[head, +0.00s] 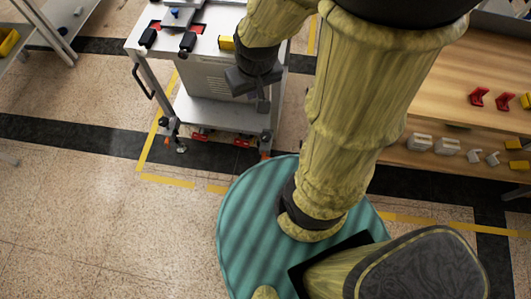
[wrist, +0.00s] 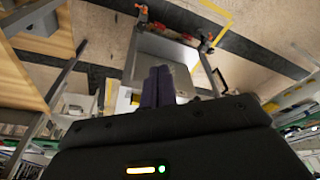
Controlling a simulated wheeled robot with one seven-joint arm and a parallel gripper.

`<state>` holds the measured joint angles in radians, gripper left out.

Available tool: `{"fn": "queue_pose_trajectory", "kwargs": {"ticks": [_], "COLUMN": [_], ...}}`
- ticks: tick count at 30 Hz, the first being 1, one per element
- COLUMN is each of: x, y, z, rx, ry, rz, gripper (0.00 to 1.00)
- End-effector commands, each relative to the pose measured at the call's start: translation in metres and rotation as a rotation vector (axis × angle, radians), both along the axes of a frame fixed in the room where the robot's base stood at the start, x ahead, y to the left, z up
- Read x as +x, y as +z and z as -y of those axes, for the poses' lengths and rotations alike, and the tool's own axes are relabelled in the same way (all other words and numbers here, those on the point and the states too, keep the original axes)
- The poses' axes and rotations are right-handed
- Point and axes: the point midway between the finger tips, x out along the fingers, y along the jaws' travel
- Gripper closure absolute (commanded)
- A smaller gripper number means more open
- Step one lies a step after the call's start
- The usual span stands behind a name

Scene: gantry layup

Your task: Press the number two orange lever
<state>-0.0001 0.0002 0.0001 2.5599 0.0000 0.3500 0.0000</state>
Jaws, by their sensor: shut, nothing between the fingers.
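A grey wheeled cart (head: 215,112) stands at the upper left in the head view. Small orange parts, which look like levers, sit at its lower corners by the wheels: one at the left corner (head: 174,121) and one at the near right corner (head: 265,155). In the wrist view two orange parts show, one on the left (wrist: 143,13) and one on the right (wrist: 207,41). I see no numbers on them. My gripper (head: 262,103) is in front of the cart's right side, above the lower shelf. Its fingers (wrist: 158,86) are shut and empty, apart from the orange parts.
The cart's top (head: 216,25) carries black, red and blue fixtures. A wooden bench (head: 440,85) with red, grey and yellow parts stands at the right. The speckled floor (head: 90,190) at the left is clear.

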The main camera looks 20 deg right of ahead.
Motion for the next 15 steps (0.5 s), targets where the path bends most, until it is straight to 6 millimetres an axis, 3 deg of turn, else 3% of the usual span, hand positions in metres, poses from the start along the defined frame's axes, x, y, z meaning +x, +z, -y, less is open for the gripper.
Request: {"fn": "queue_pose_trajectory", "kwargs": {"ticks": [10, 15], "x": [0.001, 0.01], "y": [-0.004, -0.036], "z": [0.0, 0.002], "rx": [0.001, 0.012], "ry": [-0.003, -0.023], "rz": [0.0, -0.002], "gripper": [1.0, 1.0]}}
